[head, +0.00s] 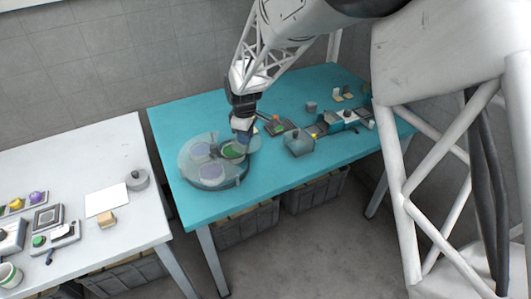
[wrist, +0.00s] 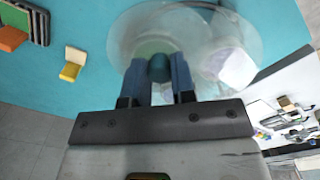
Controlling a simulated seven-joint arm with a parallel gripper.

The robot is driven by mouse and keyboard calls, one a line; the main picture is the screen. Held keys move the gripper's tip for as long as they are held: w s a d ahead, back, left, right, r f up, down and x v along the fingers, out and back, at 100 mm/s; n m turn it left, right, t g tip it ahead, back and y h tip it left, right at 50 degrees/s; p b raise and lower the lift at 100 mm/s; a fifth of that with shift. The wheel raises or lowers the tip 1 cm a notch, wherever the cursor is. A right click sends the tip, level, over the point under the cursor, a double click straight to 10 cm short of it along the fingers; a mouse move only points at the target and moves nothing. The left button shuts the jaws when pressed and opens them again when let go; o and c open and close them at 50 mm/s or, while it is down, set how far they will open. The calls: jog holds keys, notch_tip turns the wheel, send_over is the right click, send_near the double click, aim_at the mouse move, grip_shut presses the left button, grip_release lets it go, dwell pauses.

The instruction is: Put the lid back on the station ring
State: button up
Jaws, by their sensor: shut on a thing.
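The station (head: 222,186) is a dark round base at the left end of the teal table. Pale round pads and a green pad (head: 232,149) show on it through clear covers. My gripper (head: 243,136) is over the station's right side, above the green pad. In the wrist view my gripper (wrist: 157,82) is shut on a dark teal knob (wrist: 158,68) on a clear round lid (wrist: 122,40). The green pad (wrist: 150,50) shows through this lid. Another clear disc (wrist: 238,35) overlaps on the right. I cannot tell whether the held lid touches the ring.
A yellow block (wrist: 70,71) lies left of the lid in the wrist view. A white table (head: 75,165) stands left. The teal front edge (head: 290,176) is clear.

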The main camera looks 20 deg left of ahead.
jog(key=w+a+r, duration=0.1)
jog(key=a+r, duration=0.1)
jog(key=a, duration=0.4)
jog(key=shift+w, duration=0.35)
jog(key=shift+f, duration=0.1)
jog(key=shift+f, duration=3)
jog(key=shift+f, duration=0.2)
dwell(0.3)
jog(key=o, duration=1.5)
jog(key=shift+c, duration=0.2)
jog(key=shift+r, duration=0.15)
